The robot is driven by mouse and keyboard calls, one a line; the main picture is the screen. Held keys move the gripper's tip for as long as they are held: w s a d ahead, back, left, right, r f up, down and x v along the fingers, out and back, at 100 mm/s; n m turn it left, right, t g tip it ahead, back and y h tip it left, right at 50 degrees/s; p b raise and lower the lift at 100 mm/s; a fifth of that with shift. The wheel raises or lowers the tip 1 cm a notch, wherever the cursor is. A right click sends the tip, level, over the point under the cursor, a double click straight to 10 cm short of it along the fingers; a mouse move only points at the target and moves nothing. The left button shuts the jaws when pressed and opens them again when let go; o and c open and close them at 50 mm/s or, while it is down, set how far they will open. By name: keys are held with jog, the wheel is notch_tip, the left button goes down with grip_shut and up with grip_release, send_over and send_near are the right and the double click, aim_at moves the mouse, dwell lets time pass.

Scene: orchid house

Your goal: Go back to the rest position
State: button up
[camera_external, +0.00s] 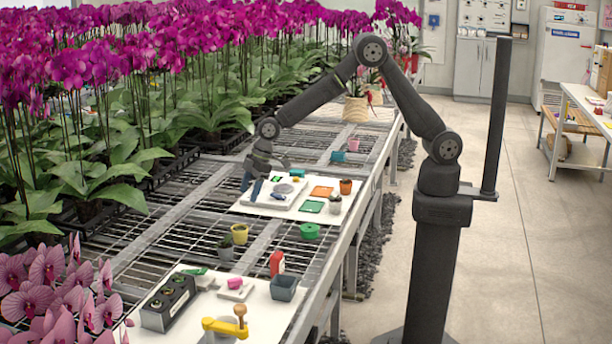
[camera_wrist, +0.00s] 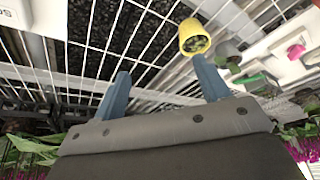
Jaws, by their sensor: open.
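My gripper (camera_external: 252,182) hangs low over the left edge of the far white board (camera_external: 259,212), its fingers pointing down. In the wrist view my gripper (camera_wrist: 163,82) has its two blue fingers wide apart, with only the wire bench and dark ground showing between them. A yellow pot (camera_wrist: 194,38) with a small plant appears just beyond the right finger in that view. In the outside view the yellow pot (camera_external: 240,234) stands on the bench, nearer the camera than the gripper. My arm is bent, reaching left from its column.
A green pot (camera_external: 309,231) and a grey bin (camera_external: 284,288) stand nearer. Tall orchids (camera_external: 205,100) crowd the bench's left side. The aisle on the right is clear.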

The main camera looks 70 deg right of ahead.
jog(key=s+a, duration=0.6)
jog(key=a, duration=0.5)
jog(key=s+a+f, duration=0.1)
jog(key=s+a, duration=0.5)
jog(key=a, duration=0.6)
jog(key=s+a, duration=0.7)
jog(key=a, duration=0.4)
jog(key=shift+a+f, duration=0.25)
